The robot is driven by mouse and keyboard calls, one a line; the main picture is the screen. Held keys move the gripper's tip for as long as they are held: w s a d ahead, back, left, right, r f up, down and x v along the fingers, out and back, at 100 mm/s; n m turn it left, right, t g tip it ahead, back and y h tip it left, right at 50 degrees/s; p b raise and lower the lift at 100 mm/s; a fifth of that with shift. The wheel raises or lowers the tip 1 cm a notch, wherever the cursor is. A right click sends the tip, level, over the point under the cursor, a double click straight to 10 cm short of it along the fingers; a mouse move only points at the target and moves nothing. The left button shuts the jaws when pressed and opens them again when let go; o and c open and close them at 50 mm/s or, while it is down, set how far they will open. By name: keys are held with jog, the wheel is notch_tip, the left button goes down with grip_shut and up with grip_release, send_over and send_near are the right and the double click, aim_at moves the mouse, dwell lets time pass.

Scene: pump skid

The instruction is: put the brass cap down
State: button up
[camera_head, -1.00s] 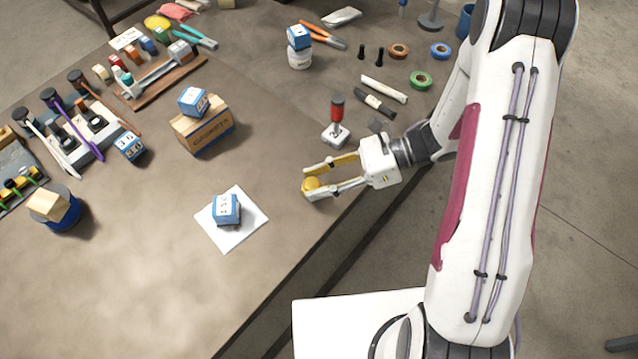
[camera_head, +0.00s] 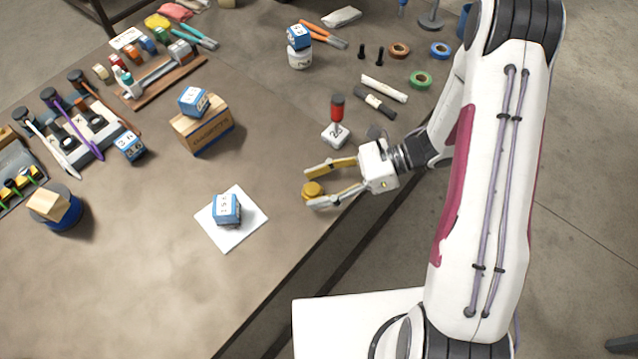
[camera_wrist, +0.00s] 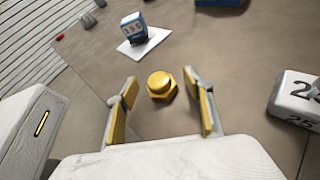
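The brass cap (camera_head: 312,189) is a small gold piece with a round top and a hexagonal base. It sits near the front edge of the workbench, between and slightly beyond my fingertips. My gripper (camera_head: 318,187) is open around it. In the wrist view the cap (camera_wrist: 161,86) stands upright on the grey-brown bench, with a clear gap to each yellow-padded finger of my gripper (camera_wrist: 160,88). Neither finger touches it.
A white block with a red-topped post (camera_head: 336,130) stands behind my gripper. A blue-and-white numbered cube (camera_head: 227,208) rests on a white sheet (camera_head: 233,243) to the left. A cardboard box (camera_head: 207,128) stands farther back. Bench between is clear.

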jog(key=shift+r, duration=0.15)
jog(key=shift+d+r, duration=0.1)
jog(key=shift+d, duration=0.1)
jog(key=v, duration=1.1)
jog(key=shift+d+r, duration=0.15)
jog(key=shift+d, duration=0.1)
jog(key=shift+w, duration=0.1)
